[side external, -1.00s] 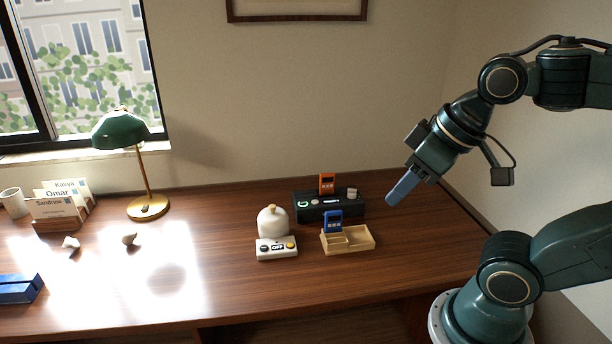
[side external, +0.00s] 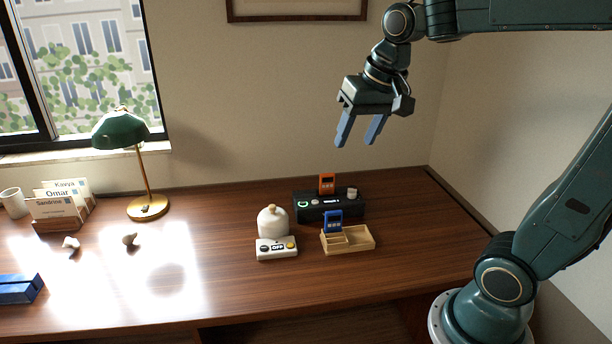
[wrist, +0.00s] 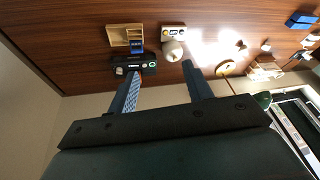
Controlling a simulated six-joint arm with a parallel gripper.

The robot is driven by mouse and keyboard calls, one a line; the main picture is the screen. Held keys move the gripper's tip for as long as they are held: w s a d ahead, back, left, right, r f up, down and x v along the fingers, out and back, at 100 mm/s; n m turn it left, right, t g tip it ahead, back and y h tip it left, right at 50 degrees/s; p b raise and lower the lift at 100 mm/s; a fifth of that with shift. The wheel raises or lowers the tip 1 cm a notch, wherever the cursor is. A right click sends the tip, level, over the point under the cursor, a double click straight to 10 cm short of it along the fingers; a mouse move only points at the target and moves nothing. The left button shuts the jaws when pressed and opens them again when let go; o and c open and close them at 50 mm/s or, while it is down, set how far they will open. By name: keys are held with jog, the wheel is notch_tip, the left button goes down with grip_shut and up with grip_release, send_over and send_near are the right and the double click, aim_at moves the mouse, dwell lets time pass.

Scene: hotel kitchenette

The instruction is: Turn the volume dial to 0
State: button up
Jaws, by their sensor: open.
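A black box-shaped device (side external: 313,214) sits at the back of the desk, with a green ring light on its left and a small lit display. A pale round knob (side external: 352,193), seemingly the volume dial, stands on its right end; its setting is too small to read. In the wrist view the device (wrist: 148,64) and knob (wrist: 119,70) show upside down, left of centre. My gripper (side external: 356,144) is open and empty, high above the device. Its two blue fingers (wrist: 160,74) spread apart in the wrist view and touch nothing.
An orange card (side external: 327,184) stands at the device. In front are a wooden tray (side external: 358,240) with a blue card (side external: 333,222), and a white box reading OFF (side external: 277,253) by a white domed object (side external: 272,222). A green lamp (side external: 121,130) stands left.

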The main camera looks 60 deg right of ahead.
jog(key=w+d+f+m+g, duration=0.15)
jog(key=w+d+m, duration=0.25)
jog(key=w+d, duration=0.4)
jog(key=m+g, duration=0.3)
jog(key=m, duration=0.8)
send_over(352, 193)
notch_tip(352, 193, down, 19)
jog(key=shift+w+d+r+t+y, duration=0.1)
jog(key=shift+w+d+t+y, duration=0.05)
jog(key=shift+d+t+y, duration=0.2)
notch_tip(352, 193, down, 14)
jog(key=shift+r, duration=0.1)
jog(key=shift+c, duration=0.4)
jog(key=c, duration=0.9)
